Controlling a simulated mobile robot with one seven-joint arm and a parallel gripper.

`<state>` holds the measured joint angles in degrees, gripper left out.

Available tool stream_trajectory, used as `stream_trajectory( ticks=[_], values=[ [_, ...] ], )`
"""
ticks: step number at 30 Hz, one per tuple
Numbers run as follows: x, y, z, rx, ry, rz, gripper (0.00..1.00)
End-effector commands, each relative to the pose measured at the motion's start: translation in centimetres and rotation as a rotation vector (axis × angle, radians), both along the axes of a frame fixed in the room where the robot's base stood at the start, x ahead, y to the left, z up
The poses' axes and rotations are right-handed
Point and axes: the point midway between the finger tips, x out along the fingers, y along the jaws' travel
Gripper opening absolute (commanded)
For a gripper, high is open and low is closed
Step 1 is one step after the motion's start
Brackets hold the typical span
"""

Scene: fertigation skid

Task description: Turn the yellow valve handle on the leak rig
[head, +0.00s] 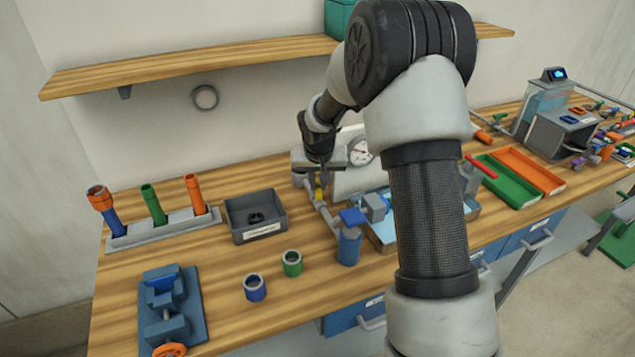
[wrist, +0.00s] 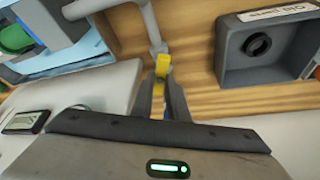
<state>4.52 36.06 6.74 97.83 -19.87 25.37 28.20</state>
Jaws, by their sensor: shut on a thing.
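The leak rig has grey pipework (head: 326,216), a white panel with a round gauge (head: 361,151) and a light-blue tray beside it. Its yellow valve handle (head: 318,192) is a small patch of yellow below my gripper (head: 318,174) in the head view. In the wrist view, the yellow handle (wrist: 162,67) shows between and just beyond the two grey fingers of my gripper (wrist: 162,92), which are shut on it. A grey pipe (wrist: 152,25) runs up from the handle there. My arm hides part of the rig in the head view.
A dark grey bin (head: 257,217) with a black ring inside stands left of the rig. A blue canister (head: 349,247) stands in front. A rack (head: 165,228) holds coloured tubes. Green (head: 505,180) and orange (head: 530,170) trays lie to the right. A shelf (head: 190,67) hangs above.

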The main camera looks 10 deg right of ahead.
Motion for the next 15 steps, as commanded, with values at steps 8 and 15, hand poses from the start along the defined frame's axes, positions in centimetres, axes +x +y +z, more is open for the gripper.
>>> stream_trajectory(
  ticks=[8,15],
  values=[
    [-0.07,-0.33,0.22,0.003,0.002,0.215,0.00],
    [-0.05,-0.41,0.13,0.001,0.002,0.345,0.00]
  ],
)
